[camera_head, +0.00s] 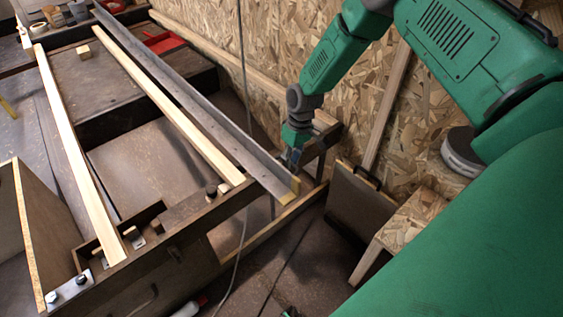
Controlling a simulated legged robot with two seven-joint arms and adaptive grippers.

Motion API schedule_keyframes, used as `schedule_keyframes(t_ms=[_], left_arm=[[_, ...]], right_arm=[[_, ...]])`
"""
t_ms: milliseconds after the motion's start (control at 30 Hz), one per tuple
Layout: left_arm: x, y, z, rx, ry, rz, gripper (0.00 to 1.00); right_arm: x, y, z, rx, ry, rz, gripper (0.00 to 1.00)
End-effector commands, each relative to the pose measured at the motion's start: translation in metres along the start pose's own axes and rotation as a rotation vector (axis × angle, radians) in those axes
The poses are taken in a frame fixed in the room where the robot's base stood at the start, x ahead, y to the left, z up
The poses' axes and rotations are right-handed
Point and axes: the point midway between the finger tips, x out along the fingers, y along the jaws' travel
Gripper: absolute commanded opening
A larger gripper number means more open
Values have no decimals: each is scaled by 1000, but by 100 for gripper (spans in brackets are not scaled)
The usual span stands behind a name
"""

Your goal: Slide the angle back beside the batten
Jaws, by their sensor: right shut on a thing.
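The angle (205,112) is a long dark grey metal profile. It lies slanting across the bench frame from the top left to the near right, and its near end, with a yellow tip, sticks out past the front rail. A pale wooden batten (165,100) lies to its left, roughly parallel, with a narrow gap between them. My right gripper (291,160) is at the right side of the angle near its yellow end and is shut on it; the fingertips are small and partly hidden. My left gripper is not in view.
A second pale batten (75,150) lies further left on the bench. A small wood block (84,52) and a red tray (162,40) sit behind. A chipboard wall (200,22) stands close on the right.

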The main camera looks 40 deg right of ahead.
Motion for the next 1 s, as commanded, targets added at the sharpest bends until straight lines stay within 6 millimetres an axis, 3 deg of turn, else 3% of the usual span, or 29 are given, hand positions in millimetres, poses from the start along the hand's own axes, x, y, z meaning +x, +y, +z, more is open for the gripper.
schedule_keyframes(t_ms=[233, 267, 300, 567, 1000], left_arm=[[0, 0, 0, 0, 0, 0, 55], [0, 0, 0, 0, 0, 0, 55], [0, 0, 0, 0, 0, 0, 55], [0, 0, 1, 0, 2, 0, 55], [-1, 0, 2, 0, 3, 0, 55]], right_arm=[[0, 1, 0, 0, 2, 3, 0], [0, 1, 0, 0, 2, 2, 16], [0, 1, 0, 0, 1, 2, 20], [-1, 0, 0, -1, 1, 1, 20], [-63, 1, -1, -2, 2, 1, 20]])
